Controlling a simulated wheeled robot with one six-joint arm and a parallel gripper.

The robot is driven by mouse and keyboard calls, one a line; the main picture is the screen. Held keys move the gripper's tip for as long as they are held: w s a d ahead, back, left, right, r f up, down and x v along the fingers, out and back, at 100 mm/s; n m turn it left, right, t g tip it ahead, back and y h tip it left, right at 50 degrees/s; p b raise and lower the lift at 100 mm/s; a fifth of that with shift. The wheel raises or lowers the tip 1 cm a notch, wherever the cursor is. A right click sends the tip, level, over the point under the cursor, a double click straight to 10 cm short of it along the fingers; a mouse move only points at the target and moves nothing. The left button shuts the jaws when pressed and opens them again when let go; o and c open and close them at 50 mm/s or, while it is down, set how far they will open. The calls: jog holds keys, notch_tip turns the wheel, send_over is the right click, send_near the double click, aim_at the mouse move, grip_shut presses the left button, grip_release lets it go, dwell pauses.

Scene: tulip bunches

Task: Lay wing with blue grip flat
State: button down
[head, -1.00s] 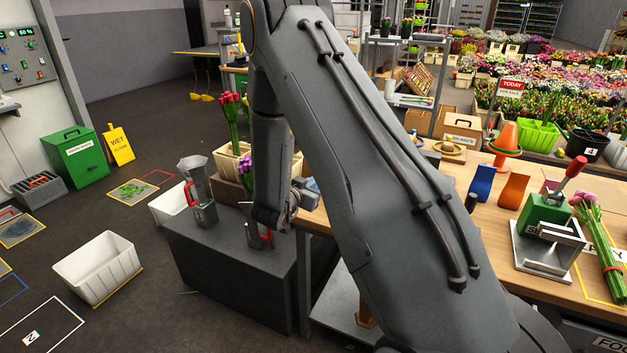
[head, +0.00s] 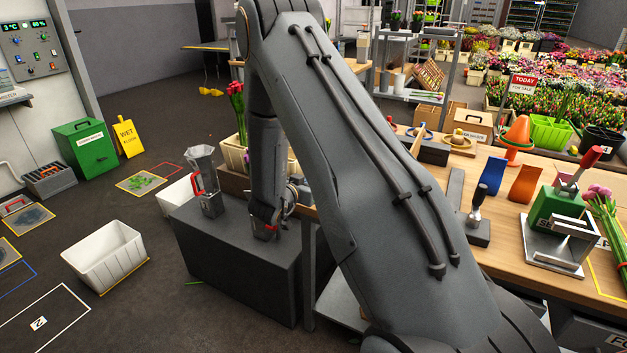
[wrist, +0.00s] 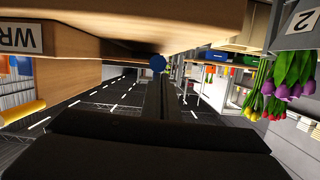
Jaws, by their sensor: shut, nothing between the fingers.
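A small round blue piece (wrist: 158,62) shows just beyond my fingertips in the wrist view; I cannot tell whether it is the blue grip. The wing itself I cannot make out in either view. My gripper (wrist: 160,85) is dark, shut and empty, pointing toward the blue piece; whether they touch is unclear. A blue slanted piece (head: 491,176) and an orange one (head: 524,184) stand side by side on the wooden table (head: 497,262).
A grey stand (head: 233,258) carries a jug with a red handle (head: 206,185). A green device with a red handle (head: 558,205), an orange cone (head: 517,135) and tulips (head: 606,218) are on the table. A white bin (head: 103,253) is on the floor. Tulips also hang upside down in the wrist view (wrist: 290,70).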

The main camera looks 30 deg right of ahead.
jog(key=shift+f, duration=0.1)
dwell(0.3)
notch_tip(320, 180, up, 5)
jog(key=p, duration=0.3)
jog(key=w+a+f+b+v, duration=0.1)
jog(key=b+v, duration=0.2)
jog(key=v, duration=0.6)
jog(key=shift+s+a, duration=0.25)
jog(key=s+a+n+y, duration=0.3)
jog(key=a+n+y, duration=0.3)
jog(key=a+y, duration=0.55)
jog(key=s+a+n+g+y, duration=0.1)
jog(key=s+n+g, duration=0.4)
jog(key=s, duration=1.9)
jog(key=g, duration=0.2)
jog(key=shift+a+r+n+g, duration=0.3)
jog(key=shift+a+g, duration=0.1)
